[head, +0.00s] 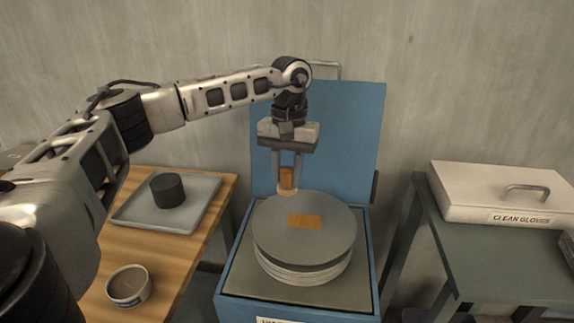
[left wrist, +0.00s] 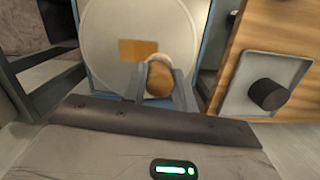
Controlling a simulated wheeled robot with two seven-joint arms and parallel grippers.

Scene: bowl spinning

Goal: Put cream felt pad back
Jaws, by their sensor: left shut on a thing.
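The cream felt pad (head: 287,192) is a pale round pad under a short brown wooden handle (head: 287,176). My left gripper (head: 287,180) points down and is shut on the handle, with a finger on each side. In the left wrist view the handle (left wrist: 160,82) sits between the fingers (left wrist: 159,92), with the pale pad rim behind it. The pad is at the far edge of a grey round disc (head: 330,225) that has an orange-brown rectangle on top. I cannot tell whether the pad touches the disc. My right gripper is not in view.
The disc tops a stack in a blue open-lidded case (head: 375,292). Left, a wooden table (head: 165,303) bears a grey tray (head: 207,192) with a black cylinder (head: 168,190), and a small round tub (head: 129,285). Right, a white "CLEAN GLOVES" box (head: 480,182) stands on a grey-green table.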

